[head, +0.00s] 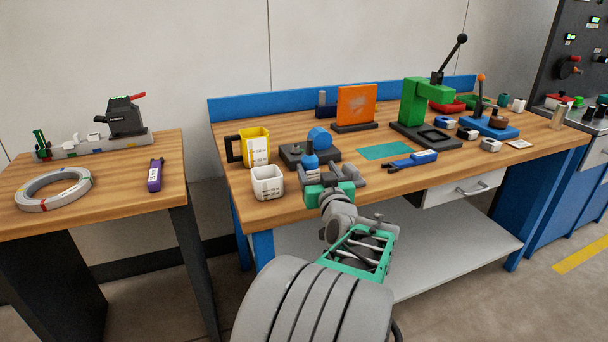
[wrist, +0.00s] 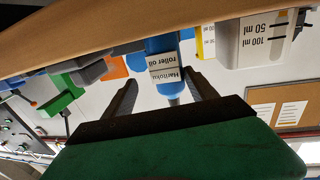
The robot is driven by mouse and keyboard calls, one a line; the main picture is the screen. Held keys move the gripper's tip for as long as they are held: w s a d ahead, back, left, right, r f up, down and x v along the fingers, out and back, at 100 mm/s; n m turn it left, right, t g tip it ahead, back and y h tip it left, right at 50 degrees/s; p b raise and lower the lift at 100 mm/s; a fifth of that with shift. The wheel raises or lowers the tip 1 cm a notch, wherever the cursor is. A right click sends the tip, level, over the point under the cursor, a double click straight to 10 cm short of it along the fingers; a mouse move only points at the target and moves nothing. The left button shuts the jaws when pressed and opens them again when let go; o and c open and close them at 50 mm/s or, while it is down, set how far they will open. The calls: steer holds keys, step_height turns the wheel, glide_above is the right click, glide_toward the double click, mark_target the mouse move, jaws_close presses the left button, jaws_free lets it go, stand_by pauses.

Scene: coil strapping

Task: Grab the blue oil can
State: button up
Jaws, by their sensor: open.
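The blue oil can (head: 310,161) stands near the front edge of the wooden workbench. In the wrist view, which is upside down, the blue oil can (wrist: 162,46) shows a white label reading "roller oil" and a narrow spout. My gripper (head: 328,179) is at the bench's front edge, right by the can, and hides its lower part in the head view. In the wrist view my gripper (wrist: 161,88) is open, with one finger on each side of the can's spout end. I see no grip on the can.
A white measuring cup (head: 267,184) stands close left of the can, with a yellow-and-white container (head: 256,148) behind it. A dark device with a blue roll (head: 320,138) is just behind the can. A blue-handled tool (head: 413,160) and a green press (head: 412,105) are to the right.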

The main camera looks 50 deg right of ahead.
mark_target(307, 160)
steer(key=w+d, duration=0.1)
steer(key=w, duration=0.2)
steer(key=w+d, duration=0.1)
steer(key=w, duration=0.1)
steer(key=shift+w+d, duration=0.3)
steer(key=shift+s+r, duration=0.1)
jaws_close()
